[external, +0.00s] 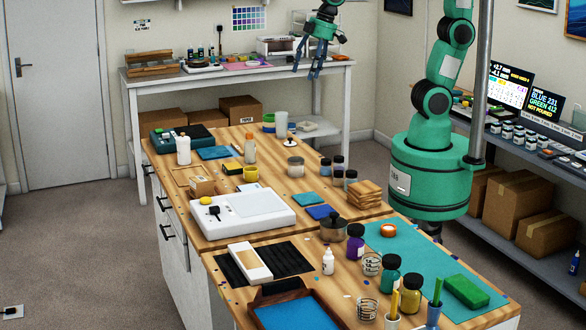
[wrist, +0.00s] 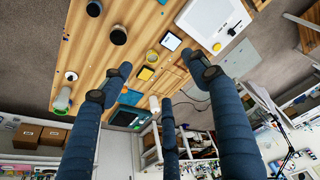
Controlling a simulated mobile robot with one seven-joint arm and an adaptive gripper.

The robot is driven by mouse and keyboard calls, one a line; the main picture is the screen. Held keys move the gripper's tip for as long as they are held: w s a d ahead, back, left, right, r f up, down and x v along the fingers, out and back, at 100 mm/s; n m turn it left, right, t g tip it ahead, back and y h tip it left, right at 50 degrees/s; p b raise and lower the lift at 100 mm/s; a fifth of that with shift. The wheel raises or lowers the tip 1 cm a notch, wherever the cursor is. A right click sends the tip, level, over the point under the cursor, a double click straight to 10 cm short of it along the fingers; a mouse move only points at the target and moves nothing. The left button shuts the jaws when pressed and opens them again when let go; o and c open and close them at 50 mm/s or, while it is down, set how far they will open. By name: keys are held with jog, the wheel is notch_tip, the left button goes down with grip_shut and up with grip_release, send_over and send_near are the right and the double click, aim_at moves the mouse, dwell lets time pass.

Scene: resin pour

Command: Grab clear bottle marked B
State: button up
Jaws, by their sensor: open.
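I cannot read a B on any bottle in these frames. A pale, whitish bottle (external: 183,150) stands upright at the far left of the wooden worktop; a pale bottle also shows between my fingers in the wrist view (wrist: 154,103). A second pale bottle (external: 250,149) stands upright near the yellow cup. A small white dropper bottle (external: 328,262) stands by the black mat. My gripper (external: 307,68), with blue fingers, is open and empty. It hangs high beyond the worktop's far end, apart from all the bottles. Its spread fingers frame the wrist view (wrist: 165,85).
A clear cup (external: 281,124), jars, a yellow cup (external: 250,174) and a white scale-like device (external: 237,214) crowd the worktop. Dark-capped purple, teal and yellow bottles stand at the near right. A back bench (external: 240,78) and a right-hand shelf hold equipment.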

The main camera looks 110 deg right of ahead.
jog(key=w+d+f+m+g, duration=0.1)
jog(key=w+d+f, duration=0.3)
jog(key=w+d, duration=0.3)
jog(key=m+g+p, duration=0.2)
jog(key=m, duration=0.1)
send_over(250, 151)
jog(key=d, duration=0.2)
jog(key=shift+y, duration=0.4)
jog(key=f, duration=2.2)
jog(key=shift+s+d+f, duration=0.1)
jog(key=shift+s+d, duration=0.05)
jog(key=shift+s, duration=0.25)
jog(key=shift+f, duration=0.1)
jog(key=shift+f+b, duration=0.5)
jog(key=shift+f, duration=3.8)
jog(key=shift+f+b, duration=0.4)
jog(key=shift+f, duration=2.2)
